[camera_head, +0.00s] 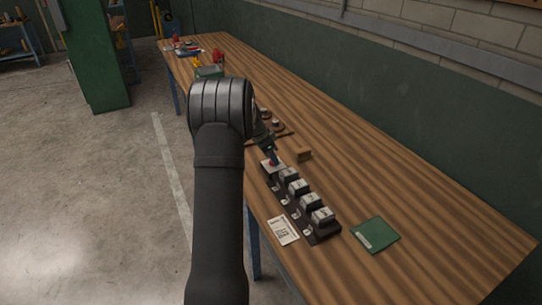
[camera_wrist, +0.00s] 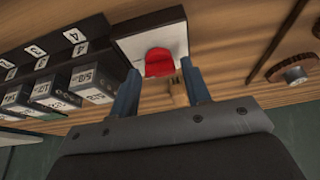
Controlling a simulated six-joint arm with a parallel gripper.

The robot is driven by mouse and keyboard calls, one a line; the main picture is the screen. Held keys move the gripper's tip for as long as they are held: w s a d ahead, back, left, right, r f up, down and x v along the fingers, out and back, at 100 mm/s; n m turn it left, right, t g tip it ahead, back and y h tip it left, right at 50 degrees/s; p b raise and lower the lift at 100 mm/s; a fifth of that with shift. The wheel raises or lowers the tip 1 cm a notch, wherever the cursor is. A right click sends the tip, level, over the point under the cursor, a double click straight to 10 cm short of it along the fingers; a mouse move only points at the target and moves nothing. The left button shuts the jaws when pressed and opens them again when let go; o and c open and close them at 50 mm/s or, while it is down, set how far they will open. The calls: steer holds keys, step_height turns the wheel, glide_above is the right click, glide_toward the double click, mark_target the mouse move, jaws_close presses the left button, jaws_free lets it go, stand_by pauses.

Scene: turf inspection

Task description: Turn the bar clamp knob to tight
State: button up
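My gripper (camera_wrist: 160,68) is open, with its two blue fingers apart. A red rounded knob or button (camera_wrist: 159,61) on a white-topped box (camera_wrist: 133,45) shows between the fingertips, with gaps at its sides. In the head view my gripper (camera_head: 270,152) is low over the bench, by that box (camera_head: 267,165). No part is clearly marked as the bar clamp.
A row of numbered boxes (camera_head: 311,202) stands beside the white-topped box. Red and other items (camera_head: 218,56) are at the far end. The bench's right side (camera_head: 420,190) is clear.

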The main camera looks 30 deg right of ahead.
steer(key=shift+o, duration=0.6)
steer(key=v, duration=1.7)
steer(key=shift+a+r, duration=0.15)
steer(key=x, duration=1.7)
